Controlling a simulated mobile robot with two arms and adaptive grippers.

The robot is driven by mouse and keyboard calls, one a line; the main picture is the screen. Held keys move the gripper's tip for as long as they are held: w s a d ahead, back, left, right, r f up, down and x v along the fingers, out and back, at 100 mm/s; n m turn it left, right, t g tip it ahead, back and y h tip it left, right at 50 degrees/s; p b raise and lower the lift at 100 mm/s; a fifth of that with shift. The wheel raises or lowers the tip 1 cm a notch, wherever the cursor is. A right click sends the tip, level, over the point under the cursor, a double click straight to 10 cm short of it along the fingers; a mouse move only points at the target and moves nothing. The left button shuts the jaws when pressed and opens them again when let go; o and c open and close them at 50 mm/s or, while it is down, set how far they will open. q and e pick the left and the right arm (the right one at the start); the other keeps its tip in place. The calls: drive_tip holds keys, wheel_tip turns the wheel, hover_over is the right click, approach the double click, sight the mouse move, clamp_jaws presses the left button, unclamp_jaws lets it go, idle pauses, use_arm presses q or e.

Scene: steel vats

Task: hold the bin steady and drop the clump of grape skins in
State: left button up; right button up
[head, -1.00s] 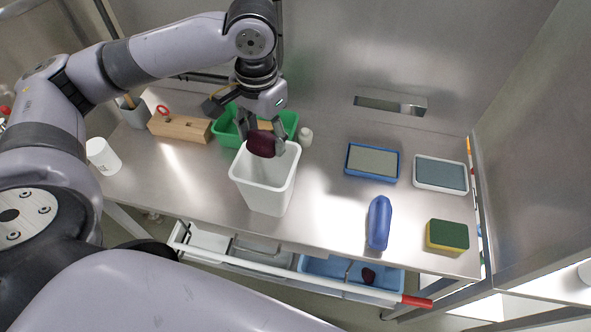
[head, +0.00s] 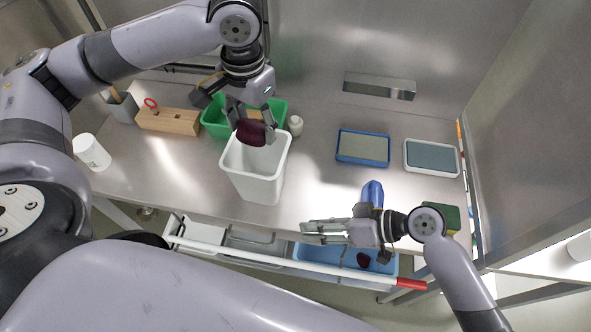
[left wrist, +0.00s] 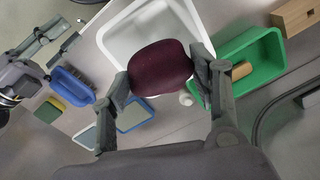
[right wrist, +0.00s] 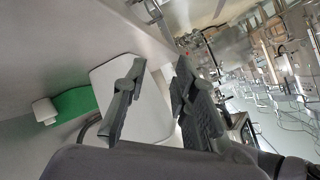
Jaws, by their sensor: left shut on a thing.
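The dark red clump of grape skins (head: 251,133) is held between the fingers of my left gripper (head: 254,125), above the rim of the white bin. It also shows between the fingertips in the left wrist view (left wrist: 160,68). The white bin (head: 254,186) stands upright on the steel bench. My right gripper (head: 308,232) is near the bench's front edge, right of the bin and apart from it, with fingers pointing left. In the right wrist view its fingers (right wrist: 159,80) are spread and empty, with the bin (right wrist: 150,118) seen beyond them.
A green tray (head: 212,124) and a small white bottle (head: 295,125) stand close behind the bin. A wooden block (head: 168,121) is left. A blue brush (head: 372,192) and a sponge (head: 441,215) are partly behind my right arm. An open drawer with a blue tray (head: 310,256) lies below.

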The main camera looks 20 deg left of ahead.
sight(243, 173)
drive_tip(key=w+a+r+n+t+y, duration=0.1)
drive_tip(key=a+r+n, duration=0.25)
drive_tip(key=r, duration=0.35)
drive_tip(key=w+a+r+n+y, duration=0.1)
drive_tip(key=w+a+r+n, duration=0.15)
drive_tip(key=r+n, duration=0.35)
drive_tip(key=shift+m+h, duration=0.3)
drive_tip(key=shift+m, duration=0.55)
drive_tip(key=x, duration=0.8)
drive_tip(key=r+x, duration=0.1)
drive_tip(key=x, duration=0.3)
drive_tip(key=shift+s+a+f, duration=0.1)
drive_tip(key=shift+s+a, duration=0.25)
drive_tip(key=shift+c, duration=0.3)
clamp_jaws()
drive_tip(key=shift+o, duration=1)
unclamp_jaws()
